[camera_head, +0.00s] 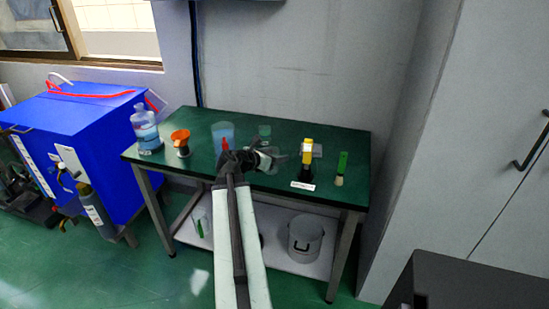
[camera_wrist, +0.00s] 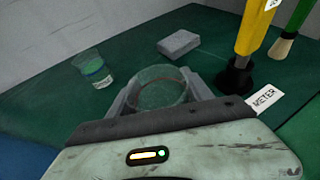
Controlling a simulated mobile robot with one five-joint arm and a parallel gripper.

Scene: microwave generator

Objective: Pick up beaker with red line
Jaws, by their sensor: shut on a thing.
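My gripper (camera_wrist: 163,100) is shut on a clear glass beaker (camera_wrist: 160,86), which stands upright between the jaws in the wrist view. A faint reddish line shows near its rim. In the head view my gripper (camera_head: 270,160) is over the front middle of the green table, and its fingers partly hide the held beaker. Whether the beaker's base touches the table is hidden. Another clear beaker (camera_wrist: 93,68) with a green band and white marks stands apart to the left in the wrist view; it appears behind my gripper in the head view (camera_head: 264,132).
The green table (camera_head: 345,140) also bears a blue container (camera_head: 222,133), a water bottle (camera_head: 146,128), an orange-topped item (camera_head: 180,142), a grey block (camera_wrist: 180,43), a yellow tool (camera_wrist: 250,30) and a green-handled brush (camera_head: 341,165). A METER label (camera_wrist: 264,98) lies right of my gripper.

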